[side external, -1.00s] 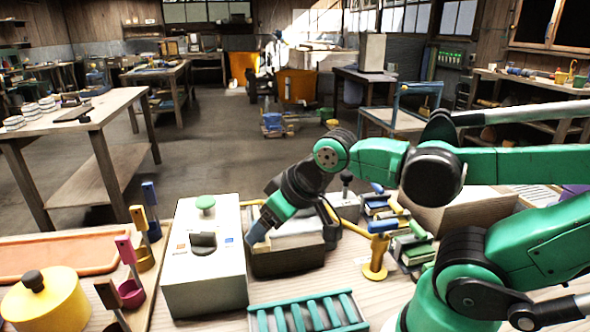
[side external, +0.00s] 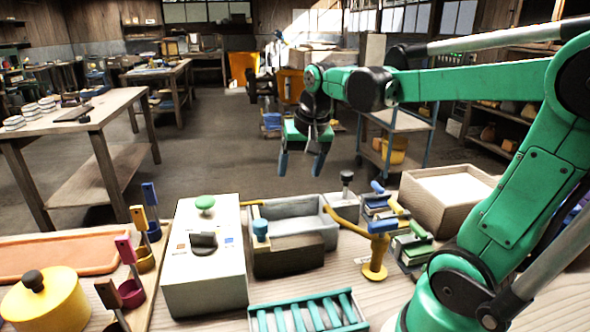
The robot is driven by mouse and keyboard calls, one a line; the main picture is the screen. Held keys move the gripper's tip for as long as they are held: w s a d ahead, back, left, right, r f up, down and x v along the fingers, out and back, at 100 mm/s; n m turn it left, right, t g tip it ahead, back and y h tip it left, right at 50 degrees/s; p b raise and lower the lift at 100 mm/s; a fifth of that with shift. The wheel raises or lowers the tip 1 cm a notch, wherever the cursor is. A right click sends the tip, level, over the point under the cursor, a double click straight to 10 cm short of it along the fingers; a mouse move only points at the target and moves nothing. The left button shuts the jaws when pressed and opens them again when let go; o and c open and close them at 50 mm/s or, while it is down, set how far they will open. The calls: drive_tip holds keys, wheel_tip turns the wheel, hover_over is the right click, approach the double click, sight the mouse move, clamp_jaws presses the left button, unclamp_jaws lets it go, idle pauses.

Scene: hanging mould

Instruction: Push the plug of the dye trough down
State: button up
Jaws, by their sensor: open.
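The dye trough (side external: 322,240) looks to be the grey open basin in the middle of the bench, with a dark front part. A blue round-topped knob (side external: 261,228), apparently the plug, stands upright at its left end. Whether the plug is fully down cannot be told. My gripper (side external: 302,166) hangs above and beyond the trough, fingers pointing down. Its two blue fingers are spread apart with nothing between them, clear of the plug.
A white box with a green button (side external: 205,203) and black knob stands left of the trough. A yellow swing arm (side external: 376,250) on a post is at its right. A teal slatted rack (side external: 310,312) lies in front. A beige box (side external: 445,195) stands further right.

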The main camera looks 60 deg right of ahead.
sight(347, 173)
drive_tip(key=s+d+m+g, duration=0.1)
drive_tip(key=d+m, duration=0.2)
drive_tip(key=d, duration=0.1)
drive_tip(key=s+d+m+g+y, duration=0.1)
drive_tip(key=d+m, duration=0.1)
drive_tip(key=d, duration=0.3)
drive_tip(key=s+d+m+g, duration=0.1)
drive_tip(key=d+m, duration=0.2)
drive_tip(key=d, duration=0.1)
drive_tip(key=shift+s+d+f+m, duration=0.15)
drive_tip(key=shift+s+d+m, duration=0.15)
drive_tip(key=shift+d, duration=0.1)
drive_tip(key=shift+d+f, duration=0.15)
drive_tip(key=shift+f, duration=2.65)
drive_tip(key=shift+c, duration=0.2)
clamp_jaws()
